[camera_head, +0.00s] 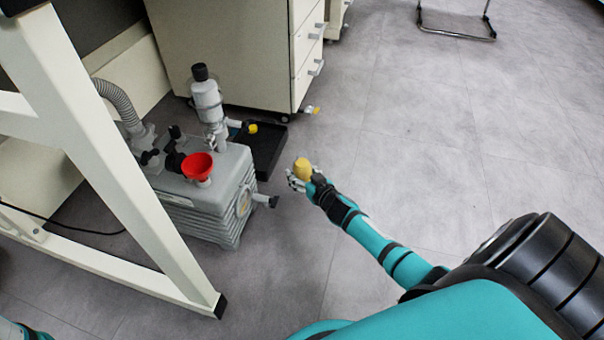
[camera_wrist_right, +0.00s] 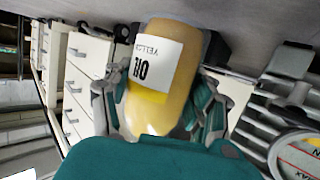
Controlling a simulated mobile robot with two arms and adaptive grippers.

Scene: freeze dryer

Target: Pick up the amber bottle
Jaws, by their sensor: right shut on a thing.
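The amber bottle (camera_head: 302,167) is yellowish and shows above the fingers of my right gripper (camera_head: 298,182), over the grey floor to the right of the pump. In the right wrist view, the bottle (camera_wrist_right: 178,45) fills the middle and bears a white label with dark lettering. The fingers of my right gripper (camera_wrist_right: 160,105) lie on both sides of it, shut on it. The bottle's lower end is hidden behind my teal gripper body in that view. My left gripper is not in view.
A grey pump (camera_head: 205,205) with a red funnel (camera_head: 197,166) stands left of my right gripper. A black tray (camera_head: 265,150) lies behind the pump. A white slanted frame leg (camera_head: 110,165) is at left, and a drawer cabinet (camera_head: 235,50) at the back. The floor at right is clear.

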